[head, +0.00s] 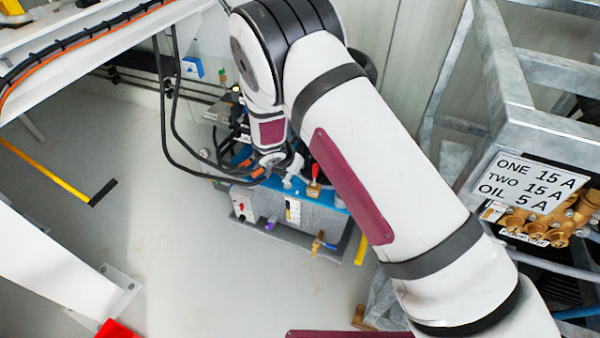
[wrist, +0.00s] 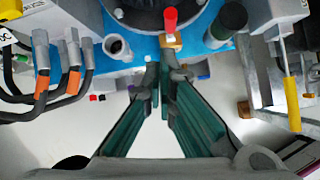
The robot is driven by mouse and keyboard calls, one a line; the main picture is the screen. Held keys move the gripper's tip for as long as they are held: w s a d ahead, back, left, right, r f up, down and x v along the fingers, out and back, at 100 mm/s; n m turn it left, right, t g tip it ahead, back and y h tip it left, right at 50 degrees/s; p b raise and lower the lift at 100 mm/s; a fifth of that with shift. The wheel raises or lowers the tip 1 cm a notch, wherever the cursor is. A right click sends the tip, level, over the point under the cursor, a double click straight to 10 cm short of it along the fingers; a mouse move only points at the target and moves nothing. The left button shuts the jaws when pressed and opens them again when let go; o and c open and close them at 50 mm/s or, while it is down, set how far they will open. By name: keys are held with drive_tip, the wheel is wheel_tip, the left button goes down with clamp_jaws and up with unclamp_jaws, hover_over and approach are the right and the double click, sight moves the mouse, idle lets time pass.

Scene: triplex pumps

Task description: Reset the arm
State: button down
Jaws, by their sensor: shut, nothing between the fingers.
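My white arm (head: 365,150) with maroon panels rises from the lower right of the head view, bends at the top and points down at the blue-topped pump unit. My gripper (wrist: 163,75) is shut and empty in the wrist view, its green-padded fingers meeting close to the front edge of the unit's blue top (wrist: 140,50). A red-handled brass valve (wrist: 170,20) stands just beyond the fingertips; its red handle (head: 315,171) also shows in the head view. I cannot tell whether the fingertips touch the unit. In the head view the fingers are mostly hidden by the wrist and hoses.
A grey metal frame (head: 545,75) with a sign (head: 530,185) and brass fittings (head: 540,228) stands close right of my arm. Black hoses (head: 170,110) hang left of the wrist. A yellow handle (wrist: 291,103) sticks out at right. The floor (head: 190,265) at lower left is mostly clear.

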drive_tip(key=shift+s+r, duration=0.2)
drive_tip(key=shift+r, duration=0.55)
drive_tip(key=s+d+r+m, duration=0.3)
drive_tip(key=d+r+m, duration=0.25)
drive_tip(key=r, duration=0.45)
drive_tip(key=s+d+r+m, duration=0.2)
drive_tip(key=d+r+m, duration=0.35)
drive_tip(key=r, duration=0.45)
drive_tip(key=s+d+r+m, duration=0.35)
drive_tip(key=d+r, duration=0.35)
drive_tip(key=r, duration=0.3)
drive_tip(key=s+d+r+m+g+y, duration=0.1)
drive_tip(key=s+d+r+m, duration=0.2)
drive_tip(key=s+r+m, duration=0.45)
drive_tip(key=s+d+r+m, duration=0.2)
drive_tip(key=s+d+m, duration=0.15)
drive_tip(key=s, duration=0.65)
drive_tip(key=s+a+f+m+g+y, duration=0.1)
drive_tip(key=s+f+m+g, duration=0.1)
drive_tip(key=s, duration=0.7)
drive_tip(key=s+a+f+m+g+y, duration=0.1)
drive_tip(key=s+f+m+g, duration=0.1)
drive_tip(key=s, duration=0.7)
wheel_tip(320, 180, up, 17)
drive_tip(key=t+p, duration=0.3)
drive_tip(key=p, duration=1.3)
drive_tip(key=shift+r, duration=0.15)
